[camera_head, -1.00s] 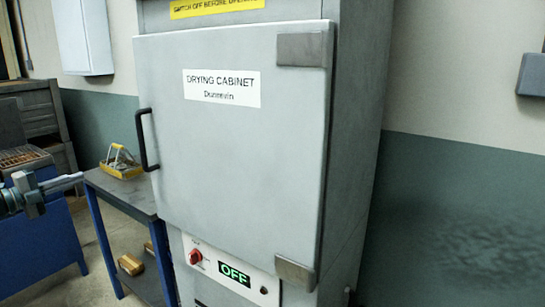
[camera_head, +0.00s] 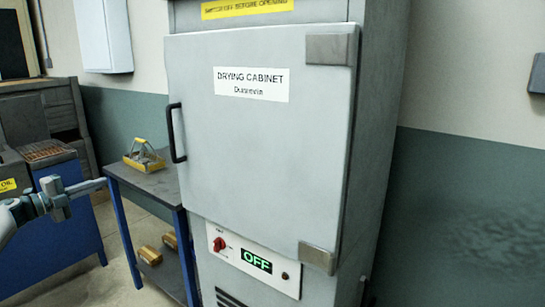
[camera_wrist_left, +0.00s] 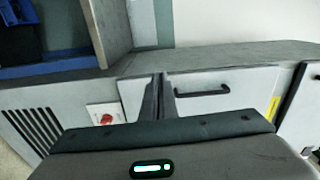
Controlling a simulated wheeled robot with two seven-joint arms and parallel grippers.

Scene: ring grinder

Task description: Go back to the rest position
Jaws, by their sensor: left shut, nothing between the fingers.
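My left gripper (camera_head: 88,187) comes in from the left in the head view. Its fingers are shut with nothing between them, and they point right toward the side table, apart from the cabinet. In the left wrist view the shut fingers (camera_wrist_left: 163,100) stand up in front of grey furniture. The drying cabinet (camera_head: 265,150) has its door closed, with a black handle (camera_head: 174,133) on the door's left side. Its display (camera_head: 256,261) reads OFF, beside a red knob (camera_head: 219,244). My right gripper is in neither view.
A blue-legged side table (camera_head: 140,187) stands left of the cabinet with a yellow-handled basket (camera_head: 145,156) on top. Tan blocks (camera_head: 150,255) lie on its lower shelf. A blue unit (camera_head: 62,240) stands at far left. A strip of floor shows between them.

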